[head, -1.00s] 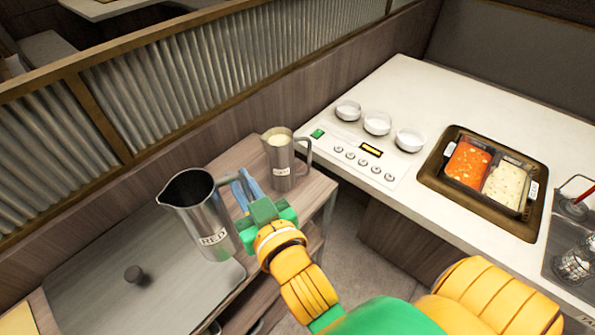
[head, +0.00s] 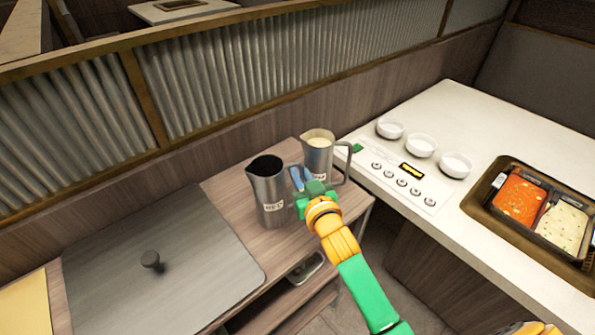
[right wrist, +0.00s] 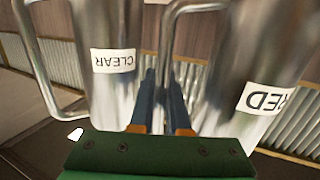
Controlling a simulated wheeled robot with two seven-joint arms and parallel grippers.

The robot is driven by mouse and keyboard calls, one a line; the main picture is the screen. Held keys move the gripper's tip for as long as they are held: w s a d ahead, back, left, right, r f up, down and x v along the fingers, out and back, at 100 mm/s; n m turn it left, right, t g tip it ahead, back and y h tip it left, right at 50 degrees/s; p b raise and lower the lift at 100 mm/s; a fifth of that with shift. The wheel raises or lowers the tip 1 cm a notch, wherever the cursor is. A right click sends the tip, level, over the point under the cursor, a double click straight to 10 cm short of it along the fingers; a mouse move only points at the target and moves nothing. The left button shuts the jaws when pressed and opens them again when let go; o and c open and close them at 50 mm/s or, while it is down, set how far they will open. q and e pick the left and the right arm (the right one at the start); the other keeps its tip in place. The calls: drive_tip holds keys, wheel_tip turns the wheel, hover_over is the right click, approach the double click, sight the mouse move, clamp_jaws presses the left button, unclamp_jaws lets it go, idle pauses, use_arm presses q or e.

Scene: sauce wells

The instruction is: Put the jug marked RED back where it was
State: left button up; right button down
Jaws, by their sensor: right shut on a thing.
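The steel jug marked RED (head: 268,190) is roughly upright at the wooden cart's right part, its inside dark. Its label also shows in the right wrist view (right wrist: 264,98). My right gripper (head: 301,180) is shut on its handle, between the two jugs. In the right wrist view, the blue fingers (right wrist: 162,100) close on this handle (right wrist: 175,25). I cannot tell whether the jug's base touches the cart top. The jug marked CLEAR (right wrist: 105,75) stands close beside it, holding pale liquid in the head view (head: 317,158). My left gripper is not in view.
The wooden cart top (head: 225,188) is bare behind and left of the RED jug. A grey lid with a knob (head: 160,270) covers its left part. The white counter (head: 440,115) at right holds several white bowls (head: 421,145), a button panel and a sauce tray (head: 475,205).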

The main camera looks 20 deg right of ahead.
drive_tip(key=shift+f, duration=0.1)
drive_tip(key=c, duration=1.2)
unclamp_jaws()
drive_tip(key=s, duration=0.4)
drive_tip(key=s+r+b, duration=0.1)
drive_tip(key=s, duration=0.7)
drive_tip(key=shift+r, duration=0.15)
